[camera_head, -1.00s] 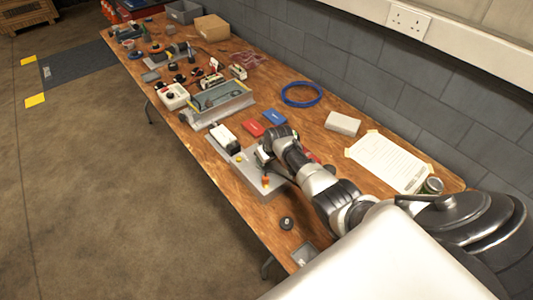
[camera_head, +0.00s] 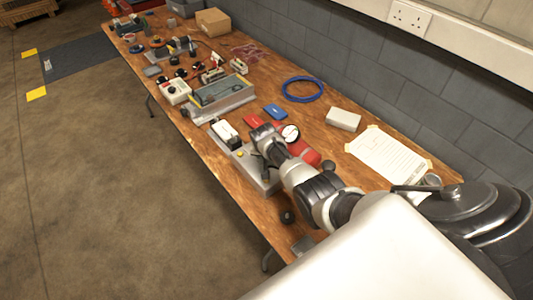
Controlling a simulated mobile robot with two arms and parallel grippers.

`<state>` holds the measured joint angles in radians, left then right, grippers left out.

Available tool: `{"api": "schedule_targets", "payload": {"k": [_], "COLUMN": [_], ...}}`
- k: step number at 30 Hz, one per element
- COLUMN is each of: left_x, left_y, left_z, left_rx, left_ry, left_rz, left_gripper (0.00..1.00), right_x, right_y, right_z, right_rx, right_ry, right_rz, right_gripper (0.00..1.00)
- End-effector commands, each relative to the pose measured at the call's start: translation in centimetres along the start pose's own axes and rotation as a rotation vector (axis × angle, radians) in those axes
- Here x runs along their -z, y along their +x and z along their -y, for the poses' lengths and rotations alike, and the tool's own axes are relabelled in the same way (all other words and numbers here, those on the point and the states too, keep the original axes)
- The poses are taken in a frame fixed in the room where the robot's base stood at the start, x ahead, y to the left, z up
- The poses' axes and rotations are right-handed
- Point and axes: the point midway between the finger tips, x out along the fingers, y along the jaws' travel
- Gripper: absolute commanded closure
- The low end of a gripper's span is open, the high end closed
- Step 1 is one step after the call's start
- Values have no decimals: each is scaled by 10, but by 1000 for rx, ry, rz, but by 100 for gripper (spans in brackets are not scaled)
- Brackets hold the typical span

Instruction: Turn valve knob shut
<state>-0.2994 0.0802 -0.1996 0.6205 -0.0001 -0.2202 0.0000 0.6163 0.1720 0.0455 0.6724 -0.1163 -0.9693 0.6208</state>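A grey metal plate (camera_head: 246,164) lies near the table's front edge, with a white-and-black block (camera_head: 226,134) and a small yellow part (camera_head: 240,154) on it. I cannot make out the valve knob; the arm covers part of the plate. My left gripper is out of view.
The wooden table (camera_head: 330,195) carries a blue cable coil (camera_head: 302,91), a pale block (camera_head: 343,119), a paper sheet (camera_head: 390,157), red and blue boxes, and a small dark round part (camera_head: 288,216). Several tools crowd the far end. A grey block wall runs along the back.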

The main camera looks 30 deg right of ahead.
Motion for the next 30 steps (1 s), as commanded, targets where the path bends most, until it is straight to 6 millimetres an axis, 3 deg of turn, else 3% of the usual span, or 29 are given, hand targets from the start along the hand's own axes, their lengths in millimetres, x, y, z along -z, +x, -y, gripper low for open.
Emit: {"api": "schedule_targets", "payload": {"k": [17, 18, 22, 30], "left_x": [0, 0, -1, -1], "left_y": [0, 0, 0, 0], "left_z": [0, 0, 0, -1], "left_rx": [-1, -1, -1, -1], "left_ry": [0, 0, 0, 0], "left_rz": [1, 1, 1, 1], "left_gripper": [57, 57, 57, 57], "right_x": [-1, -1, -1, 0], "right_y": [1, 1, 0, 0], "right_z": [0, 0, 0, 0], "right_rx": [-13, -13, -13, -12], "right_ry": [33, 33, 32, 31], "right_rz": [4, 4, 3, 2], "right_gripper": [84, 57, 37, 36]}}
